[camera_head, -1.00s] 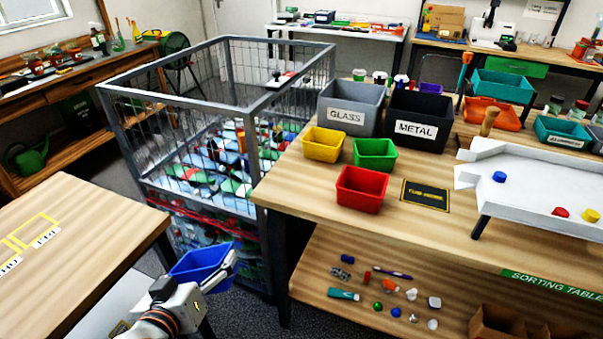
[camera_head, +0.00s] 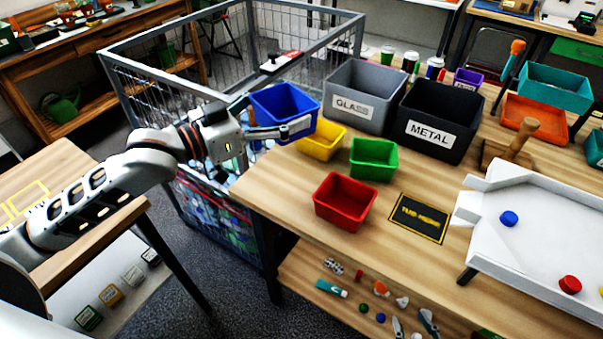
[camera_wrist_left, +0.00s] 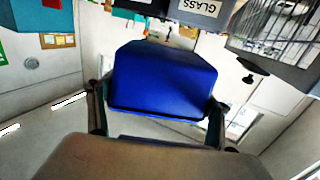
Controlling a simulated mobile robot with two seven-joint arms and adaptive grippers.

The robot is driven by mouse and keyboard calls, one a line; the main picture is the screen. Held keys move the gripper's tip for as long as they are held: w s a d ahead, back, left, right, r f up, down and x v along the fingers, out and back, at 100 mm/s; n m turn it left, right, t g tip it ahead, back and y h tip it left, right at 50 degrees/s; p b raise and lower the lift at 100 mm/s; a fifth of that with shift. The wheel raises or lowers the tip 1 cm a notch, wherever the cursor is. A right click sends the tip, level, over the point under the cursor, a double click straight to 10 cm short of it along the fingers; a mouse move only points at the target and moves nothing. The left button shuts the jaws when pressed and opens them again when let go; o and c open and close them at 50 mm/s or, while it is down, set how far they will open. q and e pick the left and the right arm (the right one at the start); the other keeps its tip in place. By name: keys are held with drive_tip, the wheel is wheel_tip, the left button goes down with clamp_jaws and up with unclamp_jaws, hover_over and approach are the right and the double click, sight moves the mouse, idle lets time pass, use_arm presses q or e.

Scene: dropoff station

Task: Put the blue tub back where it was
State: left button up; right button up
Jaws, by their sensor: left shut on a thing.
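The blue tub (camera_head: 283,104) is held by my left gripper (camera_head: 268,119) at the left corner of the sorting table, by the wire cage. The tub looks upright and its open top faces up in the head view. In the left wrist view the blue tub (camera_wrist_left: 163,80) sits between the two fingers, which close on its sides. The yellow tub (camera_head: 321,141) is just right of and below the blue tub in the picture, partly hidden by it. The head view does not settle whether the blue tub touches the table. My right gripper is not in view.
The green tub (camera_head: 373,160) and red tub (camera_head: 344,202) stand on the sorting table (camera_head: 275,185). The grey GLASS bin (camera_head: 362,97) and black METAL bin (camera_head: 435,117) stand behind. A dark labelled mat (camera_head: 419,217) lies right of the red tub. The wire cage (camera_head: 130,85) is left.

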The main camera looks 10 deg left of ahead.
use_arm(q)
drive_tip(key=shift+w+a+r, duration=0.15)
drive_tip(key=shift+w+r, duration=0.2)
drive_tip(key=shift+r, duration=0.1)
drive_tip(key=shift+w+f, duration=0.1)
drive_tip(key=shift+f, duration=0.05)
wheel_tip(320, 180, down, 19)
drive_tip(key=b, duration=0.3)
drive_tip(key=shift+a+b, duration=0.1)
drive_tip(key=shift+b, duration=0.25)
drive_tip(key=shift+f, duration=0.15)
drive_tip(key=shift+f, duration=0.2)
drive_tip(key=o, duration=1.1)
drive_tip(key=shift+c, duration=0.2)
drive_tip(key=shift+o, duration=0.2)
